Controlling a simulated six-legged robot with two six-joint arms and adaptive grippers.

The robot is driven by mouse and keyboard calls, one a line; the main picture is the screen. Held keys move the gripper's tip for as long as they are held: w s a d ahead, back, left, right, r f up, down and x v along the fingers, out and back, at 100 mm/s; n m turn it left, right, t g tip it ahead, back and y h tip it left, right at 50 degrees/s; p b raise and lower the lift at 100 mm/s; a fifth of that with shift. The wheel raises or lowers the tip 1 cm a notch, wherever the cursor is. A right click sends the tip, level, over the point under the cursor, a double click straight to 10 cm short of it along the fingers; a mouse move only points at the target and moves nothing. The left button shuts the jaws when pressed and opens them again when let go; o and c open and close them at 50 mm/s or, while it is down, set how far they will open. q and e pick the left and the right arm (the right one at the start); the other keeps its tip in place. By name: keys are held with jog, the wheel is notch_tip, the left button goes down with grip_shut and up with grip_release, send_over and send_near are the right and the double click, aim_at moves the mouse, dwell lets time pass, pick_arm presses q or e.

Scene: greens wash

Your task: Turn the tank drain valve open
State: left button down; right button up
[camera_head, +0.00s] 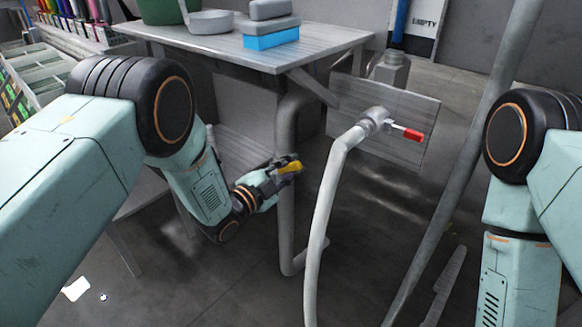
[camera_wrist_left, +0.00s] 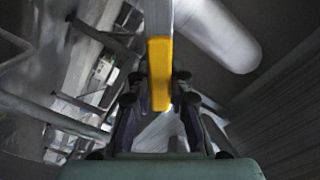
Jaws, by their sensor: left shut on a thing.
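A lever with a yellow grip (camera_head: 291,168) shows beside the grey vertical drain pipe (camera_head: 286,210) under the table. My left gripper (camera_head: 284,165) is shut on this yellow-ended lever. In the left wrist view the yellow end (camera_wrist_left: 160,75) of a pale grey bar lies between the two dark fingers of my left gripper (camera_wrist_left: 160,100). The valve body behind the lever is hidden by the gripper in the head view. My right arm shows at the right edge, but its gripper is out of view.
A second valve with a red handle (camera_head: 413,134) sits on a grey panel (camera_head: 345,100), with a pale hose (camera_head: 319,220) hanging from it. The table (camera_head: 190,40) holds a pan, a green tub and a blue box. A diagonal grey pole (camera_head: 455,170) stands before my right arm.

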pick_arm(q)
jog(key=c, duration=1.2)
grip_release()
jog(key=shift+a, duration=0.1)
jog(key=v, duration=1.2)
